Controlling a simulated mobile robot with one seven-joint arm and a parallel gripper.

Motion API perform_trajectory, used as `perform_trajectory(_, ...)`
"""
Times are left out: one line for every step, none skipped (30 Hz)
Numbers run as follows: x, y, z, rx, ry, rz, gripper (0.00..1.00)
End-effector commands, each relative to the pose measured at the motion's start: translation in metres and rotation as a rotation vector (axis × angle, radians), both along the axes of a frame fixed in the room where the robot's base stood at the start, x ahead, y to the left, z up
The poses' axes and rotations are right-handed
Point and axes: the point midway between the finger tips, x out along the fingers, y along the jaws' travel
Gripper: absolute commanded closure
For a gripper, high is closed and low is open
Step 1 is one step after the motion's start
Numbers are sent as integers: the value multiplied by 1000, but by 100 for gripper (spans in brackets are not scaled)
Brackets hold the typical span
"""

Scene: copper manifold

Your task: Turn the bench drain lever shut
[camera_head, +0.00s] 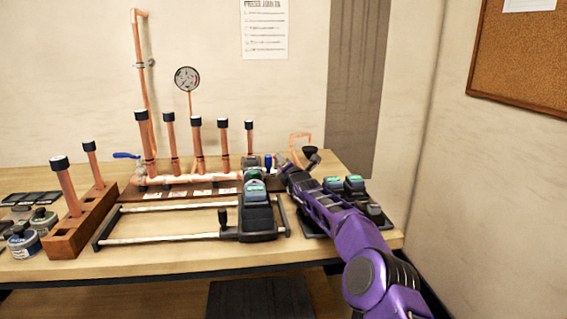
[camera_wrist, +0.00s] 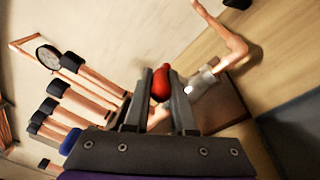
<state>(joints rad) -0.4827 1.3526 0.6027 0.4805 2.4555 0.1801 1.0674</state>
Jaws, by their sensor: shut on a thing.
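My gripper (camera_wrist: 162,85) is shut on a red lever handle (camera_wrist: 161,86), which shows between the two fingers in the wrist view. The handle sits at the end of the copper manifold, next to a pale metal fitting (camera_wrist: 203,80) and a bent copper pipe (camera_wrist: 228,45). In the head view my gripper (camera_head: 280,162) reaches the right end of the copper manifold (camera_head: 200,179), and the red handle is hidden there. I cannot tell the lever's exact angle to the pipe.
Several black-capped copper risers (camera_head: 197,145) and a gauge (camera_head: 187,79) stand left of my gripper. A sliding carriage (camera_head: 257,220) on rails sits in front of the manifold. Devices with green screens (camera_head: 355,183) lie right of my arm. A blue lever (camera_head: 127,155) is at the manifold's left end.

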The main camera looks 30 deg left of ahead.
Motion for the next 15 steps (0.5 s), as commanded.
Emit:
perform_trajectory(1,-1,4,4,-4,-3,100)
perform_trajectory(1,-1,4,5,-5,-4,100)
perform_trajectory(1,-1,4,5,-5,-4,100)
perform_trajectory(2,-1,4,4,-6,-4,100)
perform_trajectory(2,-1,4,4,-6,-4,100)
perform_trajectory(2,-1,4,4,-6,-4,100)
perform_trajectory(2,-1,4,4,-6,-4,100)
perform_trajectory(2,-1,4,5,-5,-4,100)
perform_trajectory(2,-1,5,5,-5,-4,100)
perform_trajectory(2,-1,5,5,-5,-4,100)
perform_trajectory(2,-1,5,5,-5,-4,100)
perform_trajectory(2,-1,5,5,-5,-4,100)
perform_trajectory(2,-1,5,5,-5,-4,73)
perform_trajectory(2,-1,5,5,-5,-4,68)
perform_trajectory(1,-1,4,5,-5,-4,60)
